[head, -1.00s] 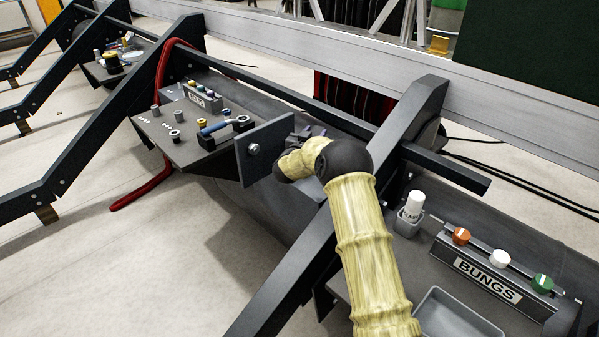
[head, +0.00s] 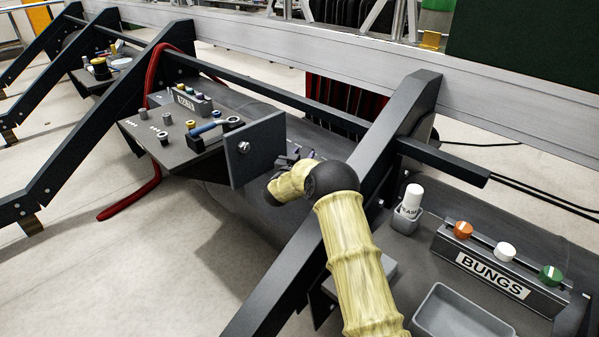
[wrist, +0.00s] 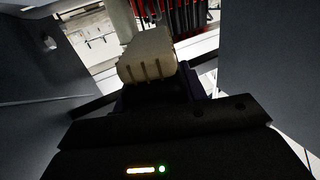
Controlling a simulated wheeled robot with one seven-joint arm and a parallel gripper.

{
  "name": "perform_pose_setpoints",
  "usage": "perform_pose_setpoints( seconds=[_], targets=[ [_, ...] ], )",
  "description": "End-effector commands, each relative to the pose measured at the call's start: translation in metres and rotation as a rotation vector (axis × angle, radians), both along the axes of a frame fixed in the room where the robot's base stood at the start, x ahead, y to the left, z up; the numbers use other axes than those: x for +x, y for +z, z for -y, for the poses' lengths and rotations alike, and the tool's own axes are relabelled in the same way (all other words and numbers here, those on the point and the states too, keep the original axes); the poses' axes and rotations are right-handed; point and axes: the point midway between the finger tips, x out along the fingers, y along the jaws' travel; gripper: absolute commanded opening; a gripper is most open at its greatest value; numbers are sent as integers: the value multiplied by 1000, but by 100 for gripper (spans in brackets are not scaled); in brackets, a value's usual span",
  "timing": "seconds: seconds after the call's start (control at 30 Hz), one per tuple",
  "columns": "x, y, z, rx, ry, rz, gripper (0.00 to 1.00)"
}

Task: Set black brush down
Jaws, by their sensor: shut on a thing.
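My gripper (wrist: 157,92) is at the lower middle of the wrist view, with dark purplish fingers on both sides of a held thing. What it holds looks like the black brush (wrist: 148,58), with a pale, cream, slotted end pointing up and away and a dark part between the fingers. In the head view my gripper (head: 292,158) is small and dark, beside a grey upright plate. The brush cannot be made out there, as the plate and my arm cover that spot.
The grey bolted plate (head: 254,149) stands close to my gripper. A dark diagonal beam (head: 395,130) is behind my arm. A workstation (head: 165,150) with knobs and a blue-handled tool is left. At right are a BUNGS rack (head: 490,272), a grey tray (head: 455,315) and a white bottle (head: 412,198).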

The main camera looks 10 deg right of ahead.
Motion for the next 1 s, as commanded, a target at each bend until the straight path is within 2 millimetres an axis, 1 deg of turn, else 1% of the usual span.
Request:
perform_pose_setpoints(
  seconds=[0.03, 0.1, 0.47, 0.57, 0.73, 0.8, 1.0],
  targets=[
    [0, -12, 1, 0, -1, -1, 18],
    [0, -20, 1, 0, -2, -1, 18],
    [0, -23, 2, -1, -2, 1, 18],
    [0, -33, 2, -1, -2, -1, 18],
    [0, -57, 2, 1, -3, 1, 18],
    [0, -60, 1, 0, -2, 1, 18],
    [0, -60, 2, 0, -2, 1, 18]
  ],
)
